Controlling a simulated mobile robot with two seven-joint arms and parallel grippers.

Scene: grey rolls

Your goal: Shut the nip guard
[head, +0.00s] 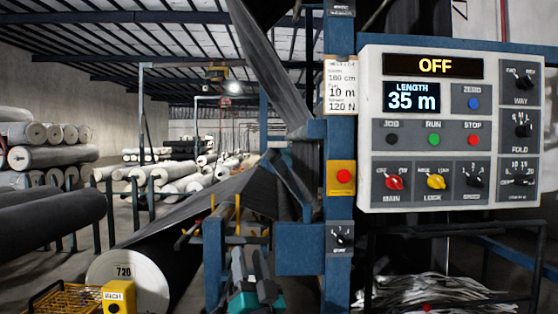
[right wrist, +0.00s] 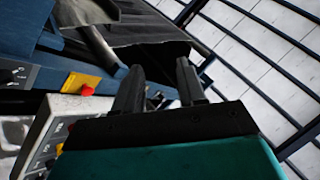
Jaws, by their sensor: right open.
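I cannot pick out the nip guard for certain. Thin yellow bars (head: 238,212) stand among the blue frame parts at the nip, left of the blue post, and may belong to it. Grey fabric (head: 235,190) runs down over this spot. My right gripper (head: 249,257), with its teal body, is low in front of these bars in the head view. In the right wrist view its two dark fingers (right wrist: 160,85) are apart with nothing seen between them. The gap between gripper and bars cannot be judged. My left gripper is not in view.
A white control panel (head: 385,180) reading OFF and 35 m stands at the right. A red button on a yellow plate (head: 340,178) is on the blue post. A large roll marked 720 (head: 128,285) and a yellow box (head: 116,297) are at lower left. Several rolls lie behind.

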